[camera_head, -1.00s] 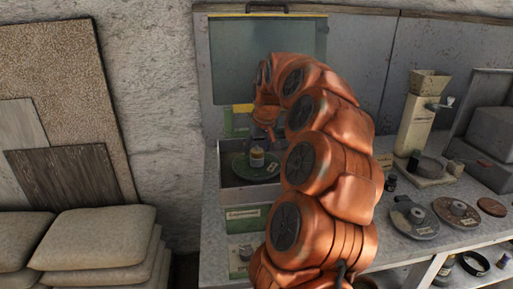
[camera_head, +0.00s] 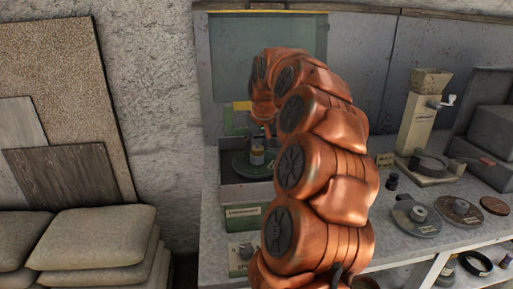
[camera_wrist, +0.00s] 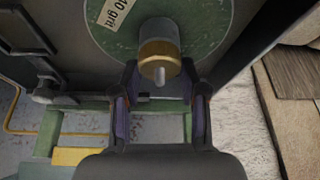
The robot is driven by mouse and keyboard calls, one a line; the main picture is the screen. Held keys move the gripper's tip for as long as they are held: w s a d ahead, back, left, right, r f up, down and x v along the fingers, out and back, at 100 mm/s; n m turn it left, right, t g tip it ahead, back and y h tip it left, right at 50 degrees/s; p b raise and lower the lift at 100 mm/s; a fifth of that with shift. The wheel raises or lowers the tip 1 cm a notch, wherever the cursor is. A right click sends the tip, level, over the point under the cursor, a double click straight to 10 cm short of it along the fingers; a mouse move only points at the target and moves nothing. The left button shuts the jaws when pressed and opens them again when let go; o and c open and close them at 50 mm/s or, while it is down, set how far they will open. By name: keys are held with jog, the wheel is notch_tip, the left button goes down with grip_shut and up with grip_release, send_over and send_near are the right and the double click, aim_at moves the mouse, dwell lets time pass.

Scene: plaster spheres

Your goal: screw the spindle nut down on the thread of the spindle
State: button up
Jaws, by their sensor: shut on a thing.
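The spindle (camera_wrist: 160,76) shows its narrow tip in the wrist view, pointing toward the camera. The brass-coloured spindle nut (camera_wrist: 158,53) sits around it, in front of a wider grey cylinder (camera_wrist: 158,31) that stands on a green disc (camera_wrist: 205,35). My gripper (camera_wrist: 160,77) has one dark finger on each side of the nut and is shut on it. In the head view the nut (camera_head: 257,149) is small, and the thread cannot be made out. The gripper is partly hidden by my arm there.
The disc lies inside an open grey box with a green labelled front (camera_head: 243,217). A dispenser with a crank (camera_head: 416,125) and several round discs stand on the bench to the right. Stacked sacks (camera_head: 95,240) are at the left.

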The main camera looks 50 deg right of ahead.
jog(key=shift+d+f+m+g+h+b, duration=0.1)
jog(key=shift+m+g+h+b, duration=0.2)
jog(key=shift+m+b, duration=0.95)
jog(key=shift+f+m+g+h+b, duration=0.1)
jog(key=shift+m+g+h+b, duration=0.2)
jog(key=shift+m+b, duration=0.9)
jog(key=shift+r+m+g+h+b, duration=0.1)
jog(key=shift+m+g+h+b, duration=0.2)
jog(key=shift+m+b, duration=0.85)
jog(key=shift+m+g+b, duration=0.3)
jog(key=shift+m+b, duration=0.2)
jog(key=shift+b, duration=0.4)
jog(key=shift+m+g+h+b, duration=0.3)
jog(key=shift+m+g+b, duration=0.55)
jog(key=shift+m, duration=0.95)
jog(key=shift+r, duration=0.1)
jog(key=shift+m, duration=0.3)
jog(key=shift+m, duration=0.4)
